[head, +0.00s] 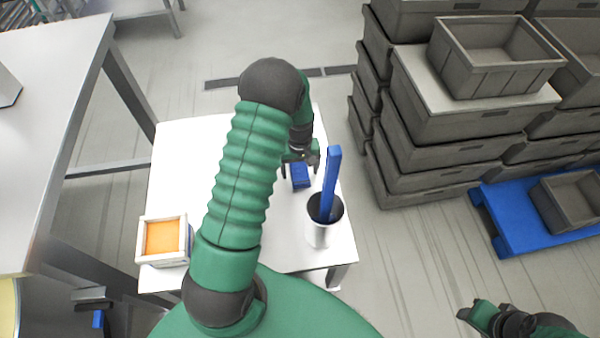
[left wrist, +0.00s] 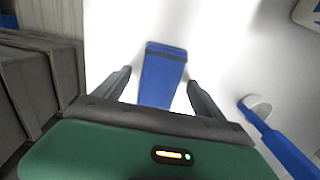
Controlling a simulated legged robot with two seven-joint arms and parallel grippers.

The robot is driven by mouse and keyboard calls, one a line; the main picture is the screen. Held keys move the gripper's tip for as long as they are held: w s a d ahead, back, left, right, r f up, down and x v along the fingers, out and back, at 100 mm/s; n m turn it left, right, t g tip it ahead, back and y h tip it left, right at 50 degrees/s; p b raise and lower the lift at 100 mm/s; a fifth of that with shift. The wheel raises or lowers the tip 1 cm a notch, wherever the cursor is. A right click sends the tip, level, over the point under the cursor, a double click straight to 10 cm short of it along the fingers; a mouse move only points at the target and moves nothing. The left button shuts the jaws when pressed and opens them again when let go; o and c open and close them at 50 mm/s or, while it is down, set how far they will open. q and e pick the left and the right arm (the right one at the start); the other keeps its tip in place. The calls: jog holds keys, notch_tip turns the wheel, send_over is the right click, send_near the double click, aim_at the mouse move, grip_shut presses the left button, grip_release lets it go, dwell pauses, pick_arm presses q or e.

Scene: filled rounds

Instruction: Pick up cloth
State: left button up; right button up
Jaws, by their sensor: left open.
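A blue folded cloth (head: 300,175) lies on the white table (head: 180,150), toward its right side. In the left wrist view the blue cloth (left wrist: 162,75) lies between the two fingers, with a dark band near its far end. My left gripper (head: 302,158) is above the cloth in the head view and its fingers are apart; the left wrist view shows them (left wrist: 158,82) on either side of the cloth, with nothing held. My right gripper (head: 480,314) is at the lower right of the head view, away from the table; its fingers are too unclear to judge.
A white box with orange contents (head: 163,237) sits at the table's front left. Stacked grey crates (head: 440,130) and a blue pallet (head: 530,225) stand at right.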

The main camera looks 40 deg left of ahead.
aim_at(300, 171)
pick_arm(q)
jog(key=shift+d+r, duration=0.1)
jog(key=shift+c, duration=1.4)
jog(key=c, duration=1.2)
notch_tip(300, 171, up, 10)
